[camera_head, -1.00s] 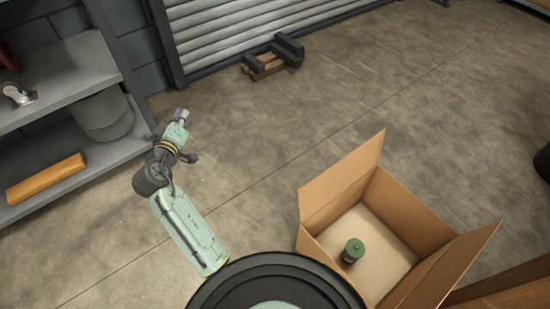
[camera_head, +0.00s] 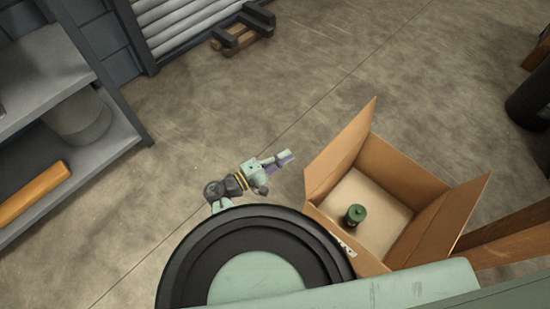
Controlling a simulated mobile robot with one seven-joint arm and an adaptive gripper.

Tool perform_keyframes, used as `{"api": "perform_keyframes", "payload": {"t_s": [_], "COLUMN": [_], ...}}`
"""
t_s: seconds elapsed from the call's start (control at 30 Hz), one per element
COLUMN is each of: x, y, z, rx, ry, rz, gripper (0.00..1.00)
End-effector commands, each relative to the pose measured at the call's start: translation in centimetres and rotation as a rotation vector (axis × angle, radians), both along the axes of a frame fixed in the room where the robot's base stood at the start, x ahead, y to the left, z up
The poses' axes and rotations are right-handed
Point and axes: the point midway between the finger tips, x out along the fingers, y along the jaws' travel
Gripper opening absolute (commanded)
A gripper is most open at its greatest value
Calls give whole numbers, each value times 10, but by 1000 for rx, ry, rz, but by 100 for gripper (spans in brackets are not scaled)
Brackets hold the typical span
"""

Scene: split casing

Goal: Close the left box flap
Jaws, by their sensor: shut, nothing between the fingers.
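The cardboard box (camera_head: 410,168) stands open on the floor at the right of the head view. Its left flap (camera_head: 339,153) stands up and leans outward at the left side. Its right flap (camera_head: 455,215) also stands up and leans outward. A dark green cylinder (camera_head: 355,214) stands inside on the box floor. My gripper (camera_head: 288,157) is shut and empty, a short way left of the left flap and apart from it. My arm hides part of the box's near side.
A grey shelf unit (camera_head: 112,139) with an orange block (camera_head: 35,192) stands at the left. A wooden beam (camera_head: 510,236) lies right of the box, and a dark cylinder (camera_head: 530,105) is at the far right. The floor (camera_head: 250,100) behind the gripper is clear.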

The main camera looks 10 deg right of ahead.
Motion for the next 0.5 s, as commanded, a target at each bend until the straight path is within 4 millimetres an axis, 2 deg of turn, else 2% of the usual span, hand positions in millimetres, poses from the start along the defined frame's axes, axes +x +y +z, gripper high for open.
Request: {"api": "perform_keyframes", "payload": {"t_s": [0.2,0.3,0.5], "x": [19,5,-9], "y": [-43,-52,-63], "z": [5,9,10], "rx": [0,-1,1], "ry": [0,3,-1], "rz": [-2,2,3], "gripper": [0,0,0]}}
